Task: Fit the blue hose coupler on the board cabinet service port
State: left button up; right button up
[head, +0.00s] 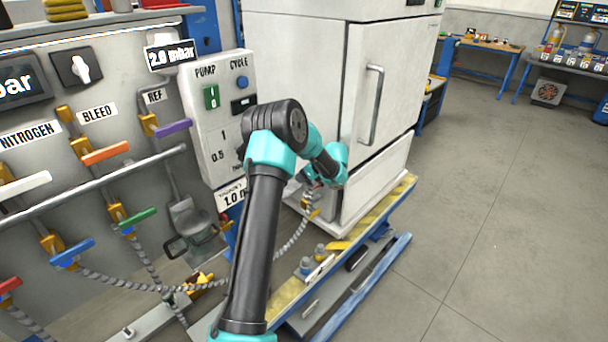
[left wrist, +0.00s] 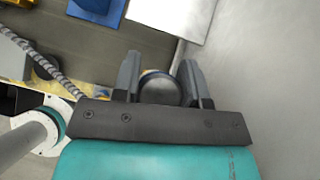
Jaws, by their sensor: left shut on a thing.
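My left gripper (head: 312,182) is at the lower front of the white board cabinet (head: 290,60), low beside its left corner. In the left wrist view the two dark fingers (left wrist: 160,82) are closed on a rounded grey piece with a blue and yellow edge, which appears to be the blue hose coupler (left wrist: 160,90). A grey braided hose (head: 290,240) rises to an orange fitting just below the gripper in the head view. The cabinet's service port cannot be made out; the arm and gripper cover that area. My right gripper is not in view.
A manifold panel (head: 110,190) with several coloured levers stands at the left. A pump control box (head: 215,110) is beside the cabinet. Small fittings (head: 307,265) lie on the yellow-edged base below. The floor (head: 490,190) at the right is clear.

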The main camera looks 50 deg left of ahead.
pick_arm(q)
jog(key=shift+f, duration=1.35)
jog(key=o, duration=1.1)
jog(key=v, duration=1.7)
jog(key=shift+w+d+r, duration=0.1)
jog(key=shift+d, duration=0.1)
